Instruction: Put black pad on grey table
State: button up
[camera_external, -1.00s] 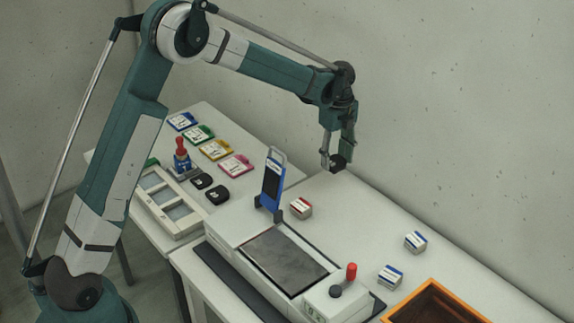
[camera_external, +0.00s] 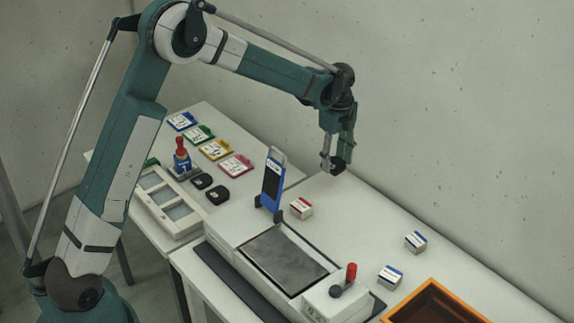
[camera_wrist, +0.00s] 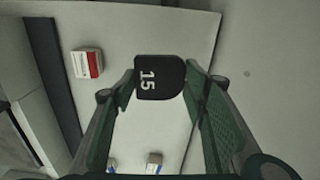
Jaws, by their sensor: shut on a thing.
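My gripper (camera_external: 338,163) is shut on a small black pad (camera_external: 338,170), held in the air above the back of the right-hand table, near the wall. In the wrist view, the black pad (camera_wrist: 160,77) sits between my fingertips and shows a white "15" turned sideways. The pale grey table top (camera_external: 352,213) lies below it, with a gap between. Two other black pads (camera_external: 202,181) (camera_external: 217,195) lie on the left-hand table. A dark grey flat plate (camera_external: 285,262) is set in the white machine on the right-hand table.
A blue upright holder (camera_external: 272,184) stands behind the plate, beside a red-and-white box (camera_external: 301,208). Two blue-and-white boxes (camera_external: 415,241) (camera_external: 390,276) and an orange-rimmed bin (camera_external: 433,284) are on the right. A red handle (camera_external: 351,273) sticks up from the machine. The table's back strip has free room.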

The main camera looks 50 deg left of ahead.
jog(key=s+d+n+b, duration=0.2)
jog(key=s+d+n, duration=0.2)
jog(key=s+n, duration=0.3)
jog(key=s+d+n+b, duration=0.2)
jog(key=s+d+n, duration=0.3)
jog(key=s+n, duration=0.3)
jog(key=shift+d+n, duration=0.15)
jog(key=shift+n, duration=0.95)
jog(key=shift+r, duration=0.15)
